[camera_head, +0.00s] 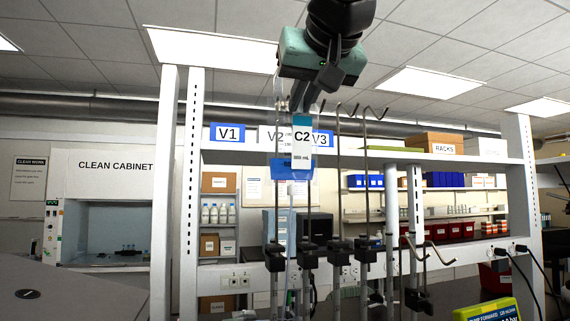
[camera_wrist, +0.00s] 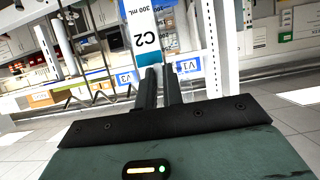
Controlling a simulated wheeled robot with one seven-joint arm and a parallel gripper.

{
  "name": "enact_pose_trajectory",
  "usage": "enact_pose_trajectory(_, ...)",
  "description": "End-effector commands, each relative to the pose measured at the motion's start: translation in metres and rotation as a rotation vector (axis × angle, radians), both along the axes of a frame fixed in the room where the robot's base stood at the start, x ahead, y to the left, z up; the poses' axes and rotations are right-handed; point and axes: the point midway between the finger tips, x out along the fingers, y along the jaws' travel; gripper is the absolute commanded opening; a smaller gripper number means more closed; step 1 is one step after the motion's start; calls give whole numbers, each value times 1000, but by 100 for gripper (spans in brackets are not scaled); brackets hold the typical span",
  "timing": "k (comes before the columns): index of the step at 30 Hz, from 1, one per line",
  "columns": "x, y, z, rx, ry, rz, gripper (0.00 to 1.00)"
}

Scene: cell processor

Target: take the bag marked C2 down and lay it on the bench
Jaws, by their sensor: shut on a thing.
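The bag marked C2 (camera_head: 301,148) is clear with a white and blue label and some blue at its lower part. It hangs upright below my gripper (camera_head: 303,98), in front of the shelf frame. My gripper is shut on the top of the bag. In the wrist view, the C2 bag (camera_wrist: 145,32) appears upside down beyond the fingertips (camera_wrist: 158,72). Hooked metal poles (camera_head: 338,160) stand right beside and behind the bag. I cannot tell whether its top still touches a hook. A grey bench surface (camera_head: 75,292) shows at the lower left.
Signs V1 (camera_head: 229,133) and V3 (camera_head: 322,138) mark the shelf rail; V2 is partly covered. White uprights (camera_head: 192,200) flank the poles. Black clamps (camera_head: 340,250) sit low on the poles. A yellow-green device (camera_head: 487,311) is at lower right. A clean cabinet (camera_head: 115,215) stands left.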

Motion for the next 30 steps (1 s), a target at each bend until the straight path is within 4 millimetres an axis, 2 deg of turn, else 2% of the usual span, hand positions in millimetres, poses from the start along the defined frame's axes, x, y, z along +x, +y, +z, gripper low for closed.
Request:
enact_pose_trajectory(15,-35,-10,1,1,-2,1,0)
enact_pose_trajectory(30,-37,-10,2,1,-1,1,0)
